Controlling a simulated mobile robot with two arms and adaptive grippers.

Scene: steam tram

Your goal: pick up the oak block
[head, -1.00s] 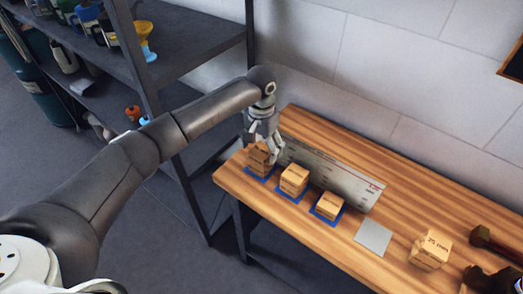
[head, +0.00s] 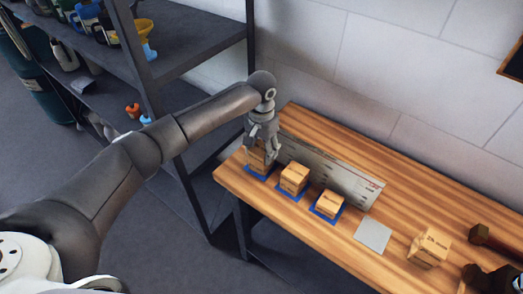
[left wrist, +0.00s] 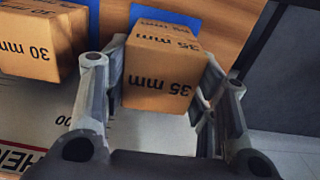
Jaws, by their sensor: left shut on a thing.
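My left gripper (head: 262,145) is at the far left end of the bench, pointing down. It is shut on a light wooden block marked 35 mm (left wrist: 162,75), which sits between the two fingers in the left wrist view. In the head view this block (head: 256,158) is partly hidden by the fingers, over a blue pad (head: 262,173). I cannot tell whether it touches the pad. A 30 mm block (left wrist: 40,42) is beside it in the left wrist view. In the head view two similar blocks, a middle one (head: 294,179) and another (head: 329,204), stand on blue pads to the right.
A bare grey square (head: 373,236) and a loose wooden block (head: 430,247) lie farther right. A dark metal shelf (head: 195,50) is left of the bench, and dark objects are at its right end.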

